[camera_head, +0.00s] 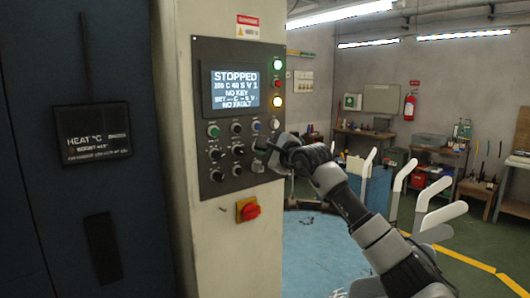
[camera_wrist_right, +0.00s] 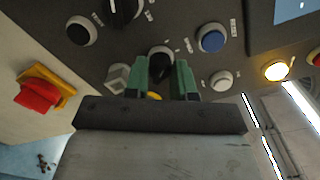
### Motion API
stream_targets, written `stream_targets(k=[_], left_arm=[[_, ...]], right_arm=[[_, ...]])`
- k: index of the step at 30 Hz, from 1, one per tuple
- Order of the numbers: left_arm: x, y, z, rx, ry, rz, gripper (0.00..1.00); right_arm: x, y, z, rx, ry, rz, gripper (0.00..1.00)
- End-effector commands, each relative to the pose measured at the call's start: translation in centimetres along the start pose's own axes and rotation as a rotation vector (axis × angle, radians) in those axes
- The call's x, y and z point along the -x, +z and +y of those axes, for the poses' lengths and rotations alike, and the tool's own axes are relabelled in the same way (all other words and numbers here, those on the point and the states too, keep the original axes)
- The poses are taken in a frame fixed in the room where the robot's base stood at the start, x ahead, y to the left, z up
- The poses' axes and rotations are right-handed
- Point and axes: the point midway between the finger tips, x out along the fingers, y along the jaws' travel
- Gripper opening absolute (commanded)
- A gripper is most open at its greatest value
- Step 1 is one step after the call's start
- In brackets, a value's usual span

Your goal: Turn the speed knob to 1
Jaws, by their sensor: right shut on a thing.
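The control panel (camera_head: 205,105) is on the front of a pale cabinet. Its screen (camera_head: 234,88) reads STOPPED, with smaller lines including "V 1" and "NO FAULT". My right gripper (camera_head: 270,150) is at the panel's right side, below the screen. In the right wrist view its two green fingertips (camera_wrist_right: 161,80) are shut around a black knob (camera_wrist_right: 160,56), one on each side. The fingers partly hide the knob, so its pointer and label cannot be read. My left gripper is not in view.
A red and yellow switch (camera_head: 249,210) is below the panel and also shows in the wrist view (camera_wrist_right: 42,92). Other knobs and buttons, such as a blue button (camera_wrist_right: 212,40), surround the gripped knob closely.

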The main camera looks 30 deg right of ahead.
Motion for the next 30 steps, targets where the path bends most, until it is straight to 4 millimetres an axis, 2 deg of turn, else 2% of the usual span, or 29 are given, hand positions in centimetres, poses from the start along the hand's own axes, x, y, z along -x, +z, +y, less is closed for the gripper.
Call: stream_targets(k=[7,20,21,24,26,30], left_arm=[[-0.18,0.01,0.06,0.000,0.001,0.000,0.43],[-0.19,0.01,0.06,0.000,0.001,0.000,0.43],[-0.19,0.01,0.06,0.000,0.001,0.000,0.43],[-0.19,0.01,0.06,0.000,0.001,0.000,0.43],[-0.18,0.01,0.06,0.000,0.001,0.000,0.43],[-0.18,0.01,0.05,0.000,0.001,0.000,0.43]], right_arm=[[-0.03,-0.11,0.13,0.059,0.004,0.005,0.01],[-0.03,-0.08,0.14,0.068,0.004,0.005,0.01],[-0.03,-0.08,0.15,0.067,0.004,0.005,0.29],[-0.03,-0.06,0.12,0.067,0.004,0.004,0.45],[-0.02,-0.05,0.10,0.067,0.003,0.004,0.50],[-0.01,-0.02,0.06,0.066,0.002,0.003,0.50]])
